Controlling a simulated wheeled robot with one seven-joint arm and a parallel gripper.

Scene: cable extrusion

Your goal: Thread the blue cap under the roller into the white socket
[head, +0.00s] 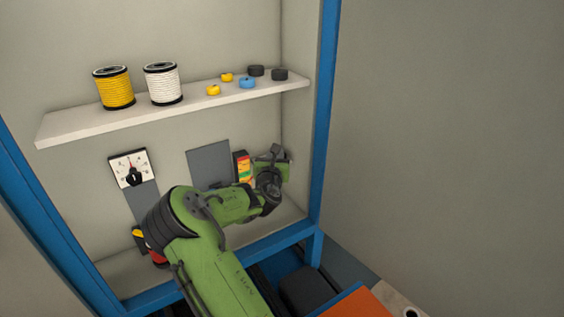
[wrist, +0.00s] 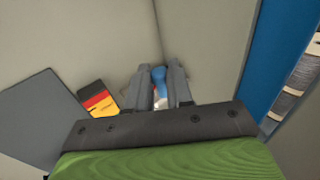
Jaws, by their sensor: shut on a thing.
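In the wrist view, my gripper (wrist: 159,70) has its two dark fingers closed on either side of a blue piece (wrist: 159,76), which looks like the blue cap. A small pale part shows below it between the fingers, too small to make out. In the head view, my gripper (head: 275,152) is inside the blue-framed cabinet, near its right rear corner under the shelf; the held piece is hidden there. I cannot make out the roller or the white socket in either view.
A shelf (head: 75,127) above my arm bears a yellow spool (head: 115,90), a white spool (head: 162,84) and several small yellow, blue and black discs. A red-and-yellow block (head: 243,167) and a grey panel (head: 208,165) are left of my gripper. A dial (head: 130,168) is farther left.

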